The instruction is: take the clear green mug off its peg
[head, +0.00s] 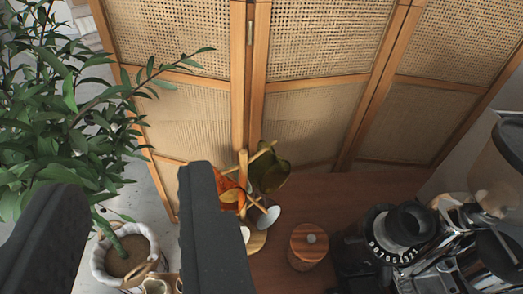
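The clear green mug (271,177) hangs on a wooden mug tree (243,165), at its upper right. Its handle and the peg through it are hard to make out. My gripper (131,184) shows as two dark fingers at the lower left, spread wide apart with nothing held between them. The right finger covers the left part of the mug tree in this view. The green mug lies to the right of that finger, and a gap shows between them.
An orange clear mug (230,194) and a white cup (268,217) hang on the same tree. A lidded wooden jar (308,246) stands right of it, then a coffee machine (450,245). A cane screen (310,110) stands behind; a potted plant (125,262) is at left.

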